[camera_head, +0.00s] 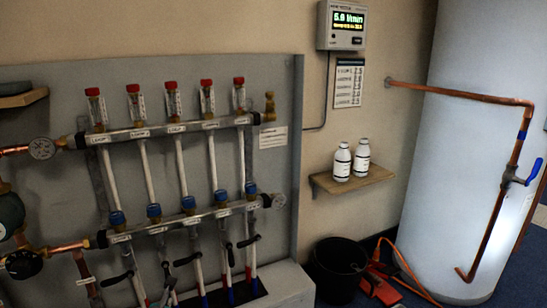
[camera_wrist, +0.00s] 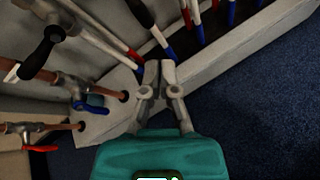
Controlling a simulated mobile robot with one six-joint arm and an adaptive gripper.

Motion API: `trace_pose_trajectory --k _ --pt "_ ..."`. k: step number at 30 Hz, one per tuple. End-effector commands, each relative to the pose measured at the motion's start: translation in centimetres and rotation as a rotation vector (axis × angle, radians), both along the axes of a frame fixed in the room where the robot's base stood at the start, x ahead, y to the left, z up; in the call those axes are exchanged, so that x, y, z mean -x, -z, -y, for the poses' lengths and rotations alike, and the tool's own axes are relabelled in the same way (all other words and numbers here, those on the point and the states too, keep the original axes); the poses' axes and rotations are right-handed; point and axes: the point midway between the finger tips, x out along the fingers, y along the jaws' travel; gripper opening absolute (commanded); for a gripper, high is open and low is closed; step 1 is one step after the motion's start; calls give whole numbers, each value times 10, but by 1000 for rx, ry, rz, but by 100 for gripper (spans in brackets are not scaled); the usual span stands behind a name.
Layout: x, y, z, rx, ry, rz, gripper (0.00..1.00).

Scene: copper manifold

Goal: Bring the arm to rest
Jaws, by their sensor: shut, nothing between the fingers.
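My gripper (camera_wrist: 160,78) shows in the wrist view, with its two grey fingers close together and nothing between them. It is above the grey ledge (camera_wrist: 218,56) at the foot of the manifold, near the pipes and the blue carpet. I cannot tell whether it touches the ledge. The gripper does not show in the head view. The copper manifold (camera_head: 170,130) fills the left of the head view, with several red-capped flow meters on the upper bar and blue caps on the lower bar.
A black valve handle (camera_wrist: 40,55), a blue-handled valve (camera_wrist: 90,103) and a red-handled valve (camera_wrist: 40,148) lie left of my gripper. Open carpet (camera_wrist: 270,110) is at right. A black bucket (camera_head: 338,268), a shelf with two bottles (camera_head: 352,181) and a white tank (camera_head: 450,150) stand right of the manifold.

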Motion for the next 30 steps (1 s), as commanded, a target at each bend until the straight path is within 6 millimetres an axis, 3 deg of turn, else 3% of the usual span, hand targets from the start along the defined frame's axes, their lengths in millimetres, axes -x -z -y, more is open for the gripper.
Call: trace_pose_trajectory --k 6,15,30 --pt "-34 -1 66 -186 265 -131 0" --pt "-61 2 153 -441 636 -272 0" --pt "-70 2 283 -856 1281 -421 0"
